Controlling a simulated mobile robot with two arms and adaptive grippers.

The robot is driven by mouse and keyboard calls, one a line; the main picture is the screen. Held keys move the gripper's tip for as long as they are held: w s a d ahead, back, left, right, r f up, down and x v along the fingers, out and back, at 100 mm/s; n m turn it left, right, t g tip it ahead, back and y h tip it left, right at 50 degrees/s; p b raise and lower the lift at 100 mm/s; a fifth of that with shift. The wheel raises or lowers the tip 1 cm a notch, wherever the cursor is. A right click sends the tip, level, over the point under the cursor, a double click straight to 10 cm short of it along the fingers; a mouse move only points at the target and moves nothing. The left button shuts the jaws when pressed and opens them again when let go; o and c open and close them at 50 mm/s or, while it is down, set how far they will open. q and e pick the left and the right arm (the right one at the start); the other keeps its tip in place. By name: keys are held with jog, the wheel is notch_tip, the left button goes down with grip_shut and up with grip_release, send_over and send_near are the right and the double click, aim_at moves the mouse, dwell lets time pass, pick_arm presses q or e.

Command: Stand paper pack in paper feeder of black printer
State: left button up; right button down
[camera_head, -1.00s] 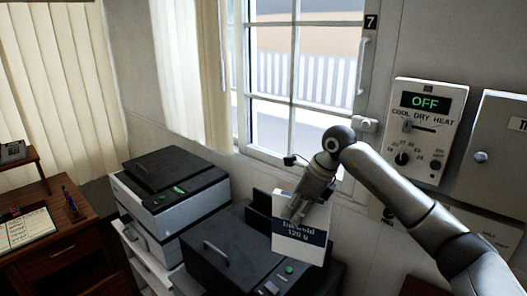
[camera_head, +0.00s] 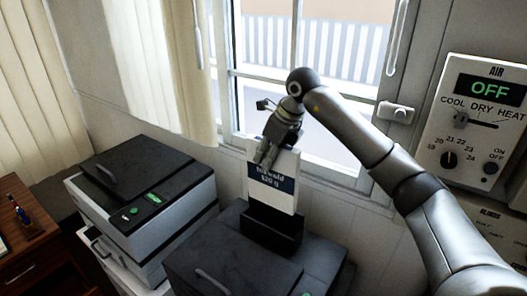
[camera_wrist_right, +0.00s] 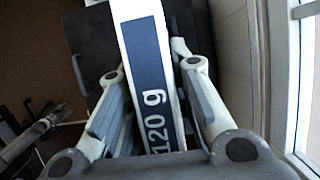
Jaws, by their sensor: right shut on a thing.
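The paper pack (camera_head: 286,193) is white with a dark blue label and stands roughly upright. My right gripper (camera_head: 267,158) is shut on its upper part; the wrist view shows the pack (camera_wrist_right: 152,85) between the two fingers (camera_wrist_right: 153,72). The black printer (camera_head: 228,267) is at the lower middle. Its paper feeder (camera_head: 270,236) is a black upright holder at the printer's back. The pack's lower edge meets the feeder's top in the head view; I cannot tell whether it is inside or just above.
A white printer with a black lid (camera_head: 150,200) stands to the left. The window (camera_head: 300,90) and wall are close behind the feeder. The air control panel (camera_head: 480,125) is on the wall at right. A wooden desk (camera_head: 30,245) is at the far left.

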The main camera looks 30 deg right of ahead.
aim_at(267, 176)
notch_tip(267, 176, down, 6)
jog(key=b, duration=0.4)
jog(key=shift+w+f, duration=0.1)
jog(key=shift+f, duration=0.1)
jog(key=shift+f+b, duration=0.2)
jog(key=shift+b, duration=0.1)
pick_arm(q)
jog(key=f, duration=0.4)
jog(key=shift+w+d+f, duration=0.1)
jog(key=shift+w+f, duration=0.1)
jog(key=shift+f, duration=0.15)
jog(key=shift+w, duration=0.2)
